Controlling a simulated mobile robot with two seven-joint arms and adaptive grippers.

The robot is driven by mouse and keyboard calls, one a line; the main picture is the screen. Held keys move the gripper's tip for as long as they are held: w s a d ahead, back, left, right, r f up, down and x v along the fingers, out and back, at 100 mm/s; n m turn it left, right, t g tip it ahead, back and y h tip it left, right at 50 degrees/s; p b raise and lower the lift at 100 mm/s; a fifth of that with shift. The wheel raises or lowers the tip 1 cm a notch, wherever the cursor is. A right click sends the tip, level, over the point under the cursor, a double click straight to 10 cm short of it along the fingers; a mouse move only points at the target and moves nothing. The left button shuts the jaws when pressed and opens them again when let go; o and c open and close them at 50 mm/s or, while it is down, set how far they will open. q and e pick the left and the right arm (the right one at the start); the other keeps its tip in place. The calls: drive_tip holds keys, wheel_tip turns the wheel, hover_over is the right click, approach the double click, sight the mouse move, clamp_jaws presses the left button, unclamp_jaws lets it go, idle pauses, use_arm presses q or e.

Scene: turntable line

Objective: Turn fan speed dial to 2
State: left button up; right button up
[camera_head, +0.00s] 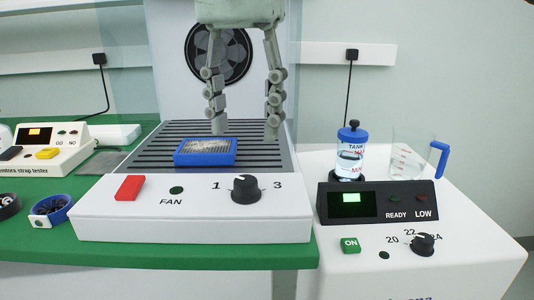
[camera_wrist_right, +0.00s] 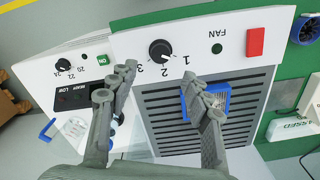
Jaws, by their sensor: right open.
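The fan speed dial (camera_head: 245,189) is a black round knob on the white front panel (camera_head: 150,220), right of the FAN label. In the head view, 1 is printed to its left and 3 to its right. The dial also shows in the wrist view (camera_wrist_right: 161,53), with 1, 2 and 3 printed around it. A small white mark on the knob seems to lean towards the 1 side; its exact setting is hard to tell. My right gripper (camera_head: 243,132) is open and empty, above and behind the dial, apart from it. It also shows in the wrist view (camera_wrist_right: 158,75). My left gripper is out of view.
A blue-framed filter block (camera_head: 205,160) lies on the dark slatted bed behind the panel. A red button (camera_head: 129,188) is at the panel's left. A white console with another black dial (camera_head: 423,244), a tank (camera_head: 351,160) and a jug (camera_head: 408,160) stands at right.

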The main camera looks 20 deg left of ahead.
sight(245, 180)
drive_tip(key=f, duration=0.7)
drive_tip(key=shift+s+b, duration=0.2)
drive_tip(key=shift+b, duration=0.2)
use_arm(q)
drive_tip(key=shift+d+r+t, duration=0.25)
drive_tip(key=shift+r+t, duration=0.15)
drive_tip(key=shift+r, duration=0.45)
use_arm(e)
drive_tip(key=shift+f, duration=0.25)
drive_tip(key=shift+c, duration=0.6)
clamp_jaws()
